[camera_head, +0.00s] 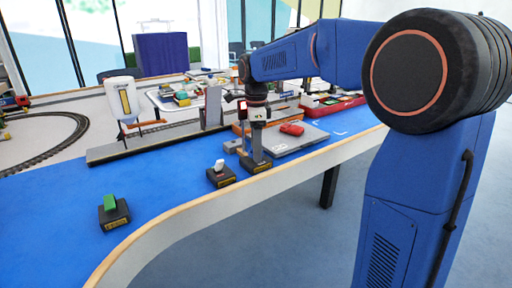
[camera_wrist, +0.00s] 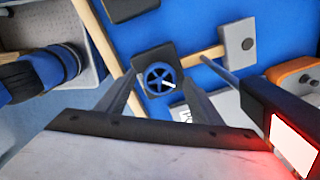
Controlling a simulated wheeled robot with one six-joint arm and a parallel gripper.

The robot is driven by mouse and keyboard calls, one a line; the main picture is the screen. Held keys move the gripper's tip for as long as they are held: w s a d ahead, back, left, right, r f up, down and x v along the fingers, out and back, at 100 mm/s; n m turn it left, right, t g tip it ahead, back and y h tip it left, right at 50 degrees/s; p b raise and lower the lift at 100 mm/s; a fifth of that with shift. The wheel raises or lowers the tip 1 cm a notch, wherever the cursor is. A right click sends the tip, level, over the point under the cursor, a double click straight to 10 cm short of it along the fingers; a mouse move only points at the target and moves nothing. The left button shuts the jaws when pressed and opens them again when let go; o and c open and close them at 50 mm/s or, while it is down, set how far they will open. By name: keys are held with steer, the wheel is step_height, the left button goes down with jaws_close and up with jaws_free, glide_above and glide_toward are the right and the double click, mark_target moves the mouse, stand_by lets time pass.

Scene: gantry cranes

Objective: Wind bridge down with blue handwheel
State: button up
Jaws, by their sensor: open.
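In the wrist view the blue handwheel (camera_wrist: 153,71) sits on a dark block, with a small white handle at its rim. My gripper (camera_wrist: 160,82) is open, its two fingers on either side of the wheel in the picture. I cannot tell the gap in depth or whether they touch it. In the head view my gripper (camera_head: 257,128) points down over a dark block (camera_head: 257,166) by the table's front edge, and the wheel is hidden there. I cannot tell which part is the bridge. A long grey track (camera_head: 150,146) with a white tower (camera_head: 122,98) stands behind.
A block with a white lever (camera_head: 220,172) stands just left of my gripper, and one with a green lever (camera_head: 112,213) farther left. A grey plate carrying a red piece (camera_head: 292,129) lies to the right. The blue tabletop (camera_head: 165,187) is clear between the levers.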

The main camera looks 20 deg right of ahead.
steer(key=c, duration=1.1)
steer(key=shift+o, duration=0.2)
